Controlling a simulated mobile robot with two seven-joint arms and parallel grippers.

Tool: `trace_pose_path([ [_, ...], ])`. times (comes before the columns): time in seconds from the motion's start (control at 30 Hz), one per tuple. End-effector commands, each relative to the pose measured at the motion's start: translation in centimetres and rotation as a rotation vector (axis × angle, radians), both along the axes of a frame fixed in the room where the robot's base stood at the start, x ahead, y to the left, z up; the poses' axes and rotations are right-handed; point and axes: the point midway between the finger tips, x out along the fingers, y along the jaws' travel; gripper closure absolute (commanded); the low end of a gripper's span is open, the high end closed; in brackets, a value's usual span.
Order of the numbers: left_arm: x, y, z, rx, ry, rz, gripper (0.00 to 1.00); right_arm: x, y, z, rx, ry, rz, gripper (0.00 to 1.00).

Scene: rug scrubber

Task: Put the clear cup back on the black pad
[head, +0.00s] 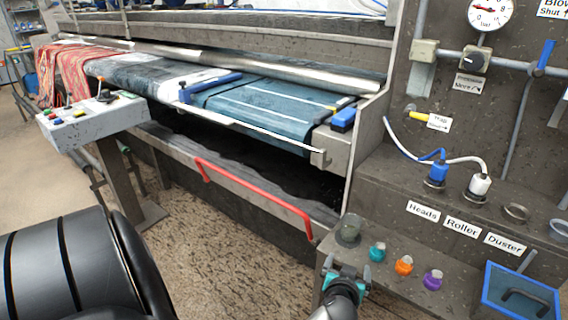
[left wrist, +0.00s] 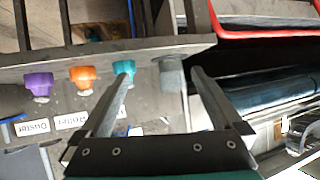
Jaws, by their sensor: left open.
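The clear cup (head: 348,230) is a smoky see-through cup at the left end of the lower shelf of the grey panel, beside a teal-capped item. It also shows in the left wrist view (left wrist: 172,75), beyond the fingertips and between them. My left gripper (head: 347,268) is open and empty just in front of the cup, with its two fingers spread in the left wrist view (left wrist: 162,78). I cannot tell whether the fingers overlap the cup in depth. I cannot make out a separate black pad. My right gripper is not in view.
Teal (head: 377,252), orange (head: 404,265) and purple (head: 433,280) items stand in a row right of the cup. A blue-rimmed bin (head: 520,292) is at the lower right. A red bar (head: 255,195) fronts the rug machine. Hose fittings (head: 480,185) sit above the labels.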

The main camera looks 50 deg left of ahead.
Motion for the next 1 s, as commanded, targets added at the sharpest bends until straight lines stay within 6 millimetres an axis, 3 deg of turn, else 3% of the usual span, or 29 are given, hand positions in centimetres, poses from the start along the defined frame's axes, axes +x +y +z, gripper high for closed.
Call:
trace_pose_path([
  [0.03,-1.8,-1.1,-3.7,-0.006,0.098,-0.055,0.0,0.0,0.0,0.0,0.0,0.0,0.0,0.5],
  [0.13,-6.4,-3.4,-11.0,-0.023,0.301,-0.182,0.0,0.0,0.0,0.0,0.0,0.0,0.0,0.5],
  [0.2,-10.7,-4.9,-15.8,-0.041,0.445,-0.275,0.0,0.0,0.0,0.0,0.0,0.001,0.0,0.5],
  [0.3,-17.5,-6.4,-21.2,-0.069,0.626,-0.393,0.0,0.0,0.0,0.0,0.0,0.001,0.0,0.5],
  [0.4,-23.4,-7.3,-24.7,-0.098,0.758,-0.481,0.0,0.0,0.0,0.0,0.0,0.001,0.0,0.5],
  [0.5,-27.4,-7.7,-26.5,-0.121,0.841,-0.536,0.0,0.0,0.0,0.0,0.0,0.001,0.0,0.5],
  [0.6,-29.4,-7.8,-27.3,-0.131,0.879,-0.562,0.0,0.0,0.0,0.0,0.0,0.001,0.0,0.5],
  [1.0,-29.8,-7.9,-27.4,-0.134,0.885,-0.568,0.0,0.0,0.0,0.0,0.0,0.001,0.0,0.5],
])
